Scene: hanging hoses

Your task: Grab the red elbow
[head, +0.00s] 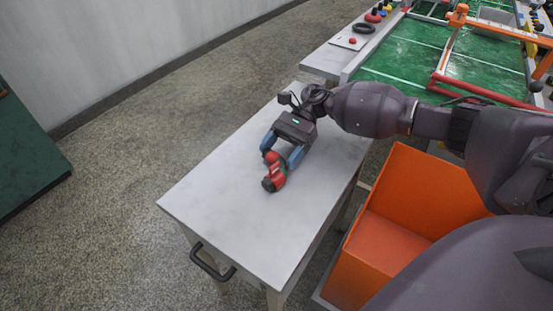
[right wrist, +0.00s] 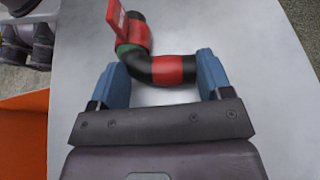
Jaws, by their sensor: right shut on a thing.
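The red elbow (head: 275,177) is a short bent pipe piece with red and black sections, over the white table. In the right wrist view the red elbow (right wrist: 174,70) also shows a green band and a flat red tab at its far end. My right gripper (head: 281,157) has its blue fingers on either side of the elbow and is shut on it. In the right wrist view the fingers of my right gripper (right wrist: 163,76) press at the near, black-and-red stretch. I cannot tell whether the elbow touches the tabletop. My left gripper is not in view.
The white table (head: 235,215) is otherwise bare and has a black handle (head: 212,262) at its front. An orange bin (head: 410,195) stands to its right. A green-topped workbench (head: 400,68) with orange and red pipes is at the back right. Floor is open at left.

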